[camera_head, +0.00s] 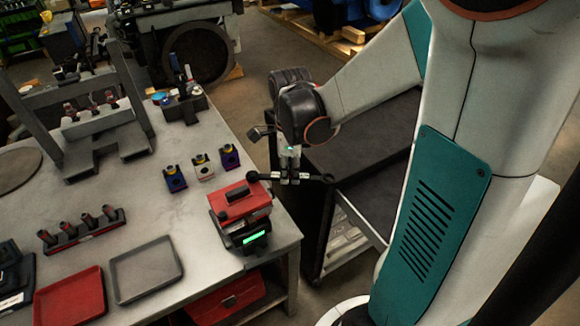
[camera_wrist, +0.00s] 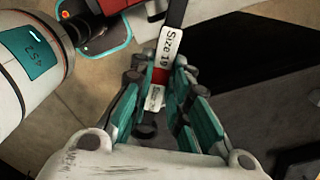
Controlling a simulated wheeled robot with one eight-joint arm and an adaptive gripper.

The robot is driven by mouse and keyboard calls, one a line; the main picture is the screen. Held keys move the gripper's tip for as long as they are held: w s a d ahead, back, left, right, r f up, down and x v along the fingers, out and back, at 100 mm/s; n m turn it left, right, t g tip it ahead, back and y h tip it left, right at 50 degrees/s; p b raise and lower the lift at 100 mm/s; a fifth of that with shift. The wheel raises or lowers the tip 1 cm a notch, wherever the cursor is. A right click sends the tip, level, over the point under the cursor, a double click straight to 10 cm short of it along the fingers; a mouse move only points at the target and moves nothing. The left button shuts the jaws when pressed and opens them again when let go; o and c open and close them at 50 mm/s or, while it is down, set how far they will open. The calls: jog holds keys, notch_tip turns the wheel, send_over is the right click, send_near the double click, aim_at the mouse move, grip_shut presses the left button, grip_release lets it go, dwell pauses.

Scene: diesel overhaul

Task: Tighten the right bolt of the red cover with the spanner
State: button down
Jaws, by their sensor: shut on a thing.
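My gripper (camera_head: 290,179) is shut on the spanner (camera_head: 268,176), above the table's right edge. The spanner lies roughly level, with one end close to the top of the red cover (camera_head: 240,204) and the other end out to the right. I cannot tell whether it touches a bolt; the right bolt is not clearly visible. In the wrist view the spanner (camera_wrist: 170,40), with a white "Size 19" label, runs between the teal fingers (camera_wrist: 160,82). Part of the red cover (camera_wrist: 100,25) shows at the top there; the spanner's far end is cut off.
Below the red cover is a unit with a green display (camera_head: 255,237). Three small coloured blocks (camera_head: 202,168) stand behind it. A grey tray (camera_head: 145,270) and a red tray (camera_head: 70,300) lie at the front left. A dark cart (camera_head: 370,150) stands right of the table.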

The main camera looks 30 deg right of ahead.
jog(key=shift+s+a+m, duration=0.25)
jog(key=shift+s+m, duration=0.15)
jog(key=shift+m, duration=0.2)
jog(key=s+a+m, duration=0.1)
jog(key=m, duration=0.1)
jog(key=shift+s+a+m, duration=0.3)
jog(key=shift+r, duration=0.1)
jog(key=n, duration=0.1)
jog(key=w+d+r+n, duration=0.1)
jog(key=shift+w+d+r+n+p, duration=0.25)
jog(key=shift+w+d+n+p, duration=0.05)
